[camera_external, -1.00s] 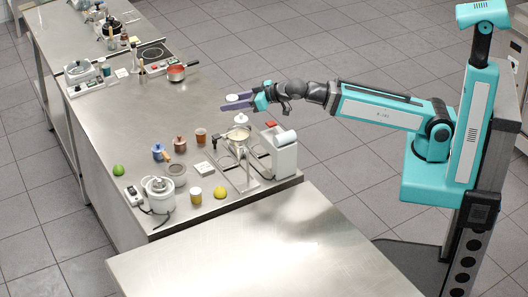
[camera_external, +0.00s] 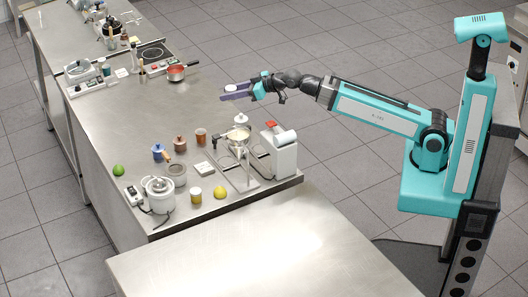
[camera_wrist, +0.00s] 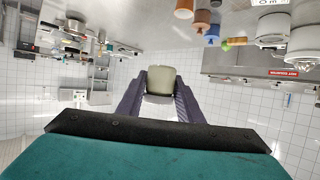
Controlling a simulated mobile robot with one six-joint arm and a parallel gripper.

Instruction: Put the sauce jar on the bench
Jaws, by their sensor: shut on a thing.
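My gripper (camera_external: 238,90) is shut on a small pale jar with a white top (camera_external: 231,88), which looks like the sauce jar. In the wrist view the pale, cream-grey jar (camera_wrist: 160,82) sits between the two purple fingers of my gripper (camera_wrist: 158,95). The jar is held in the air over the steel bench (camera_external: 215,118), beyond the near cluster of kitchen things. Most of its body is hidden by the fingers in the external view.
Below and nearer stand a white-and-steel machine (camera_external: 284,155), a blue pot (camera_external: 159,152), a brown pot (camera_external: 180,144) and an orange-brown cup (camera_external: 201,136). The bench between these groups is clear.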

